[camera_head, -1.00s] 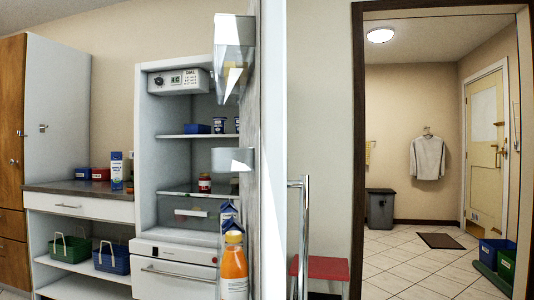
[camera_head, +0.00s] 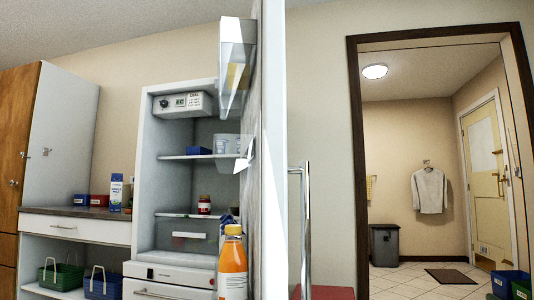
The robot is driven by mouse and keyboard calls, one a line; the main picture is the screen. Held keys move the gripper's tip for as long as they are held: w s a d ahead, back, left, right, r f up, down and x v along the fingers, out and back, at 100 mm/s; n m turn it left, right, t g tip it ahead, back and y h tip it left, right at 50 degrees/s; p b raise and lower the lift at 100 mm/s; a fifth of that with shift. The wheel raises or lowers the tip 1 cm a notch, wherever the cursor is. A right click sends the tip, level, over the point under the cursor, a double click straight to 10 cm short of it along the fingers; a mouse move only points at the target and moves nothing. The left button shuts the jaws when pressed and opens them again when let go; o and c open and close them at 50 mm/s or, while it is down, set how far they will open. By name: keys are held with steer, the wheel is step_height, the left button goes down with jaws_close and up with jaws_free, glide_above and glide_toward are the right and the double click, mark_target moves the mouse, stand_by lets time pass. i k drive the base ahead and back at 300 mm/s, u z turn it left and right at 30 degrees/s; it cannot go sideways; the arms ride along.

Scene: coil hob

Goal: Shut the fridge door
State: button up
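The fridge (camera_head: 147,180) stands open in the head view, with its lit inside facing me. Its shelves hold a jar (camera_head: 204,205), a blue box (camera_head: 202,143) and white tubs (camera_head: 226,143). The fridge door (camera_head: 273,150) stands swung wide open, almost edge-on to me, just right of the fridge opening. Its inner side has clear bins, and a bottle of orange juice (camera_head: 233,265) stands low in it. A long metal handle (camera_head: 305,230) is on the door's outer side. My gripper is not in view.
A counter (camera_head: 80,212) with a carton and small boxes stands left of the fridge, with baskets (camera_head: 60,275) below. A doorway (camera_head: 354,150) opens on the right to a tiled room with a grey bin (camera_head: 385,246). A red seat (camera_head: 330,293) is low beside the door.

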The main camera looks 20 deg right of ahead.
mark_target(259, 41)
steer(key=u, duration=0.5)
steer(key=k, duration=0.6)
steer(key=u, duration=0.85)
steer(key=i, duration=1.85)
steer(key=z, duration=1.25)
steer(key=i, duration=0.6)
steer(key=z, duration=0.45)
steer(key=k, duration=1.25)
steer(key=z, duration=0.15)
steer(key=i, duration=0.35)
steer(key=z, duration=0.05)
